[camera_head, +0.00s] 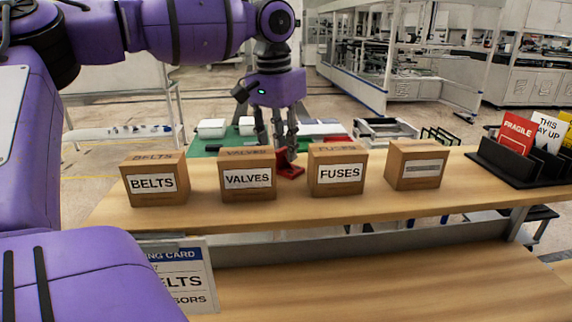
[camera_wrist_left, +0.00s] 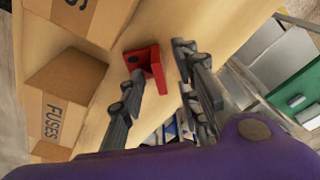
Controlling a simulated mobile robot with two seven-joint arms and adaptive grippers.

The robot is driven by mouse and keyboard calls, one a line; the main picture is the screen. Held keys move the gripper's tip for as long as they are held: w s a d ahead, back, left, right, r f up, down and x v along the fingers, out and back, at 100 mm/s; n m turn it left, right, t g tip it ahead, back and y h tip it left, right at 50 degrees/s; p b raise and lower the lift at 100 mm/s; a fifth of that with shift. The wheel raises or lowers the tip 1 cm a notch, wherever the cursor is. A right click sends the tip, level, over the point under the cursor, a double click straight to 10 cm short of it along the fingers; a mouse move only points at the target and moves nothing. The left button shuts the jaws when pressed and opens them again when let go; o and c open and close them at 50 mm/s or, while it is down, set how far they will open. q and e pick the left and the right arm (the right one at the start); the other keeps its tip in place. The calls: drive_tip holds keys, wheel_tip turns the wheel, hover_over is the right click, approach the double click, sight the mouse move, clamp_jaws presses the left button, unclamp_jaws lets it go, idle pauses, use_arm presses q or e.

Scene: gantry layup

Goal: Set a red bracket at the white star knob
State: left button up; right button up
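A red bracket (camera_head: 289,169) lies on the wooden bench behind and between the VALVES and FUSES boxes. In the left wrist view the same bracket (camera_wrist_left: 156,68) shows a flat foot and an upright plate. My left gripper (camera_head: 279,156) points down at the bracket from above. In the left wrist view its fingers (camera_wrist_left: 160,55) are spread on either side of the bracket, with a clear gap on the right finger's side. I cannot make out a white star knob in either view. My right gripper is not in view.
Cardboard boxes BELTS (camera_head: 155,182), VALVES (camera_head: 247,177), FUSES (camera_head: 338,173) and one with a lined label (camera_head: 416,168) stand in a row. A black rack (camera_head: 508,163) holds signs at the right. Behind the bench is a green surface (camera_head: 205,143) with white containers.

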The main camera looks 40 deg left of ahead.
use_arm(q)
clamp_jaws()
drive_tip(key=shift+r, duration=0.15)
